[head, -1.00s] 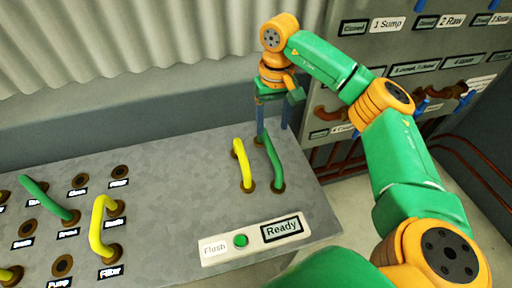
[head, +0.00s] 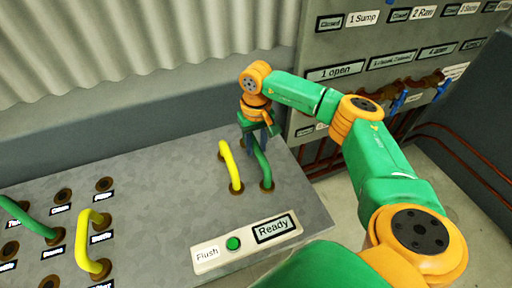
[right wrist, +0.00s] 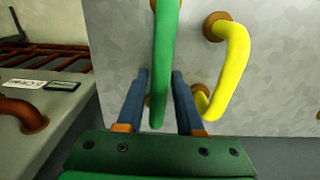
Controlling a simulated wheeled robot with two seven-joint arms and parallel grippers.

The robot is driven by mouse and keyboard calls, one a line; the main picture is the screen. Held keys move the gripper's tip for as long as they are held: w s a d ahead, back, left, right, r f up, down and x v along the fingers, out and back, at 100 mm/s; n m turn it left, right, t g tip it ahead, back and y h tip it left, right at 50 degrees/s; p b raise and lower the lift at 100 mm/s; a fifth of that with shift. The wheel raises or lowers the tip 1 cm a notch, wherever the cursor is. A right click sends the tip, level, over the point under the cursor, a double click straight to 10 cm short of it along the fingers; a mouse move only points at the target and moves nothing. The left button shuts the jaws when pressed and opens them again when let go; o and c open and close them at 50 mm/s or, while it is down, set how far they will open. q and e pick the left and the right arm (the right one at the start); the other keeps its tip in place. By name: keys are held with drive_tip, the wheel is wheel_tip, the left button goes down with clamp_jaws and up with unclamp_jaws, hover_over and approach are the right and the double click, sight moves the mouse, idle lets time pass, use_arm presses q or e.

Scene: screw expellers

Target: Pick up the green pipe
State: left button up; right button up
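A green pipe (head: 264,168), a bent handle-like tube, stands in sockets near the right end of the grey table. My right gripper (head: 258,139) is above its upper part, pointing down. In the right wrist view the green pipe (right wrist: 165,45) runs between the two blue fingers (right wrist: 159,78), one on each side. The fingers look apart, with a narrow gap to the pipe. Another green pipe (head: 30,219) is plugged in at the left of the table. My left gripper is not in view.
A yellow pipe (head: 231,168) stands close left of the green one; it also shows in the right wrist view (right wrist: 237,60). Another yellow pipe (head: 82,240) and empty sockets are at left. A Flush/Ready panel (head: 247,243) lies in front. A labelled cabinet (head: 320,95) stands behind.

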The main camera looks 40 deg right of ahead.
clamp_jaws()
